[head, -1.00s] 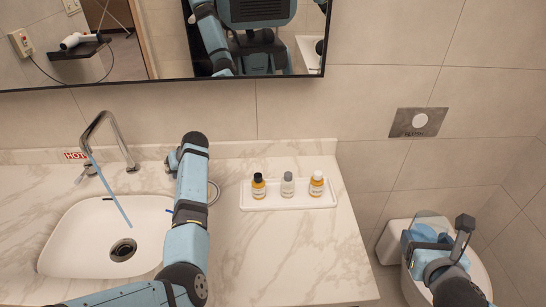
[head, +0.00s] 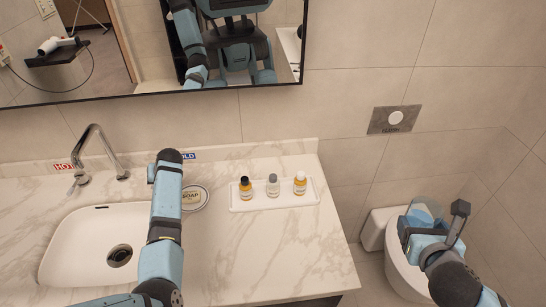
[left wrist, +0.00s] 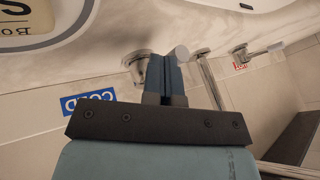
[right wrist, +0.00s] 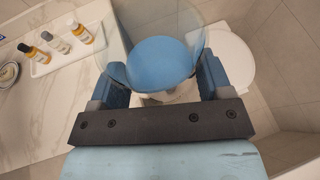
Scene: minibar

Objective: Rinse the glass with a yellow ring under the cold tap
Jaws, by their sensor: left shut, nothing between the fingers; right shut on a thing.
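My right gripper (right wrist: 158,85) is shut on a clear glass (right wrist: 120,75). A blue disc shows inside the glass; no yellow ring is discernible. In the head view the glass (head: 424,212) is at the right, in front of the toilet, away from the basin. My left gripper (left wrist: 166,80) is shut and empty beside the cold tap handle (left wrist: 136,66), near the blue COLD label (left wrist: 85,102); I cannot tell if it touches. In the head view my left arm hides this handle. The spout (head: 98,128) arches over the basin (head: 80,225), with no stream showing.
A white tray (head: 240,207) with several small bottles stands on the counter (head: 260,250) right of a soap dish (head: 196,205). The hot handle (left wrist: 262,50) is left of the spout in the head view. The toilet (head: 397,270) is at the right; the mirror (head: 145,60) is above.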

